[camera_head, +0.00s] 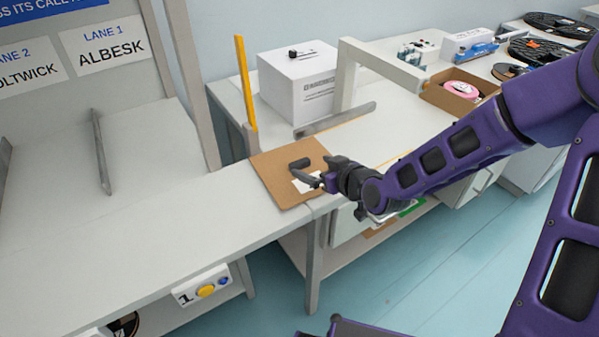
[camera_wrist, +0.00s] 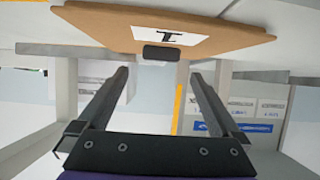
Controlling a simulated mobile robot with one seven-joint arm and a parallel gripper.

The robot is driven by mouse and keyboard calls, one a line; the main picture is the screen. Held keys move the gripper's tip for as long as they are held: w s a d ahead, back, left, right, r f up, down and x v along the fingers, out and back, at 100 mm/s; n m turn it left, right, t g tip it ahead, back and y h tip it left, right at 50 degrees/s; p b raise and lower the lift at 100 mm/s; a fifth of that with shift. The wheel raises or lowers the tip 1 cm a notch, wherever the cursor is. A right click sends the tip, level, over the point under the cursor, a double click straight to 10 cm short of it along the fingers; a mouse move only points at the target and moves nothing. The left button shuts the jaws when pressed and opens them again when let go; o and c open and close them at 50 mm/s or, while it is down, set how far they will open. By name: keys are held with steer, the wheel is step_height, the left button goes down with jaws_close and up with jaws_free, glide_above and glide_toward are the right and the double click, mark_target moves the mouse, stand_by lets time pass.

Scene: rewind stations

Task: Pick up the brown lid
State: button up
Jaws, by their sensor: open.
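The brown lid (camera_head: 273,186) lies flat at the near edge of the bench corner in the head view. It has a black block handle (camera_head: 299,163) and a white label (camera_head: 305,182). My gripper (camera_head: 316,178) is just right of the handle, over the lid's right part, and hides some of the label. In the wrist view the lid (camera_wrist: 95,25) spans the top, and its handle (camera_wrist: 161,53) lies just beyond the tips of my open gripper (camera_wrist: 160,74), roughly centred between the fingers. Nothing is between the fingers. Whether a fingertip touches the lid I cannot tell.
A white box (camera_head: 300,85) stands behind the lid, with a yellow upright bar (camera_head: 246,85) at its left. A pale post frame (camera_head: 347,75) and a grey strip (camera_head: 335,120) stand behind right. A brown open box (camera_head: 445,98) holds a pink roll. The left counter (camera_head: 140,190) is mostly clear.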

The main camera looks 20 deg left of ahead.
mark_target(300, 162)
steer(key=shift+b+x, duration=0.45)
steer(key=shift+x, duration=2.7)
steer(key=shift+s, duration=0.1)
steer(key=c, duration=1.3)
